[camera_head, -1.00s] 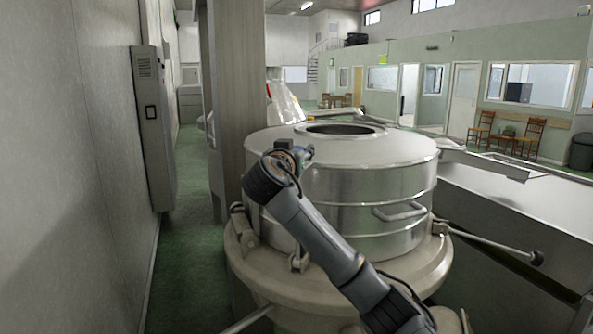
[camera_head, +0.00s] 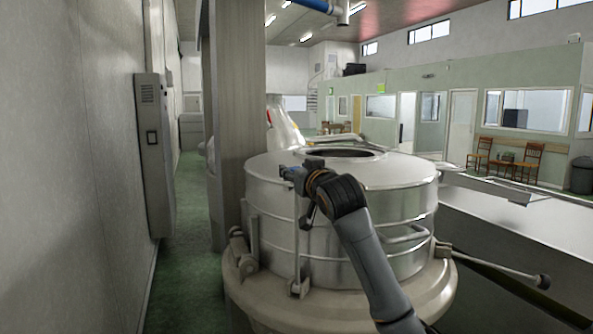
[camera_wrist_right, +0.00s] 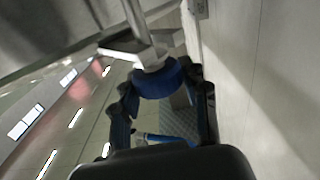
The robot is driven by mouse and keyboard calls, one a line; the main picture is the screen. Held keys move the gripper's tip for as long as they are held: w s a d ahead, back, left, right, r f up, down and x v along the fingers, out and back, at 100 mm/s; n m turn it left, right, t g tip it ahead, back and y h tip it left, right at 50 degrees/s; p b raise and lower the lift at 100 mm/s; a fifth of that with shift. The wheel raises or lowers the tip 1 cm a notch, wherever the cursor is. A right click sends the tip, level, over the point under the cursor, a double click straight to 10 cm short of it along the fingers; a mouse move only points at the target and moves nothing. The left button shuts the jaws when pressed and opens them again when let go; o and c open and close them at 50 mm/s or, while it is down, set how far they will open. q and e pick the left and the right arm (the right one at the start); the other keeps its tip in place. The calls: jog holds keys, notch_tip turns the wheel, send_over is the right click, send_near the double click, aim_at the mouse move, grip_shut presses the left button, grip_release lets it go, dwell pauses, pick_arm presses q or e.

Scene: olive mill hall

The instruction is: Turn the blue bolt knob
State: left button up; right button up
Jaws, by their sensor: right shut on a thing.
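The blue bolt knob (camera_wrist_right: 160,79) shows in the right wrist view as a round blue piece on a metal rod with a pale bracket. The knob sits between the two dark fingers of my right gripper (camera_wrist_right: 163,92), which are shut on it. In the head view my right gripper (camera_head: 298,178) is at the front left of the large steel vessel (camera_head: 345,225), close to its upper wall. The knob itself is hard to make out there, as the gripper covers it. My left gripper is in neither view.
The vessel has an open round mouth (camera_head: 348,153) on top and a flange (camera_head: 255,292) with clamps below. A beige column (camera_head: 238,110) stands behind it at left. A grey wall cabinet (camera_head: 153,155) is further left. Green floor (camera_head: 180,255) is free between wall and vessel.

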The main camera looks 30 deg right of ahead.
jog(key=shift+f, duration=0.3)
jog(key=o, duration=1.1)
jog(key=shift+o, duration=0.4)
jog(key=shift+w+d, duration=0.1)
jog(key=shift+d, duration=0.05)
jog(key=shift+s+r, duration=0.15)
jog(key=shift+s, duration=0.2)
jog(key=v, duration=1.1)
jog(key=shift+s, duration=0.15)
